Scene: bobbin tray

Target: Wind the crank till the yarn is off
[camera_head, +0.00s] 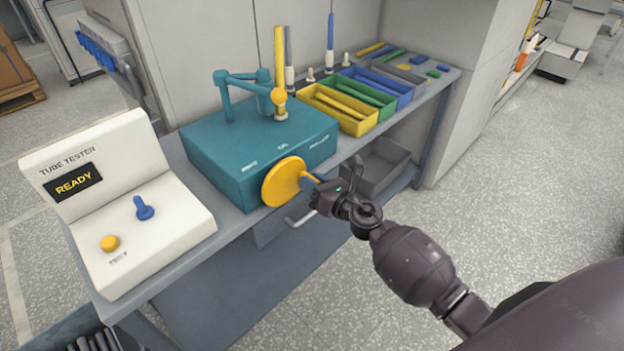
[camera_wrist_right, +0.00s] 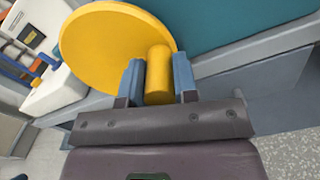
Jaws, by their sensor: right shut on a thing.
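A teal winding box (camera_head: 240,150) stands on the bench with a round yellow crank disc (camera_head: 283,182) on its front face. My right gripper (camera_head: 312,182) is at the disc. In the right wrist view the gripper (camera_wrist_right: 159,85) is shut on the yellow crank handle (camera_wrist_right: 159,70), with one blue finger on each side of it. The crank disc also fills the upper left of that view (camera_wrist_right: 105,45). A tall yellow tube (camera_head: 279,60) stands upright on top of the box, beside a teal arm (camera_head: 240,80). I cannot make out separate yarn. My left gripper is out of view.
A white tube tester (camera_head: 130,210) with a "READY" display stands left of the box. Yellow, green and blue trays (camera_head: 345,118) with tubes sit to the right. A grey bin (camera_head: 375,165) is below the bench edge, near my right arm.

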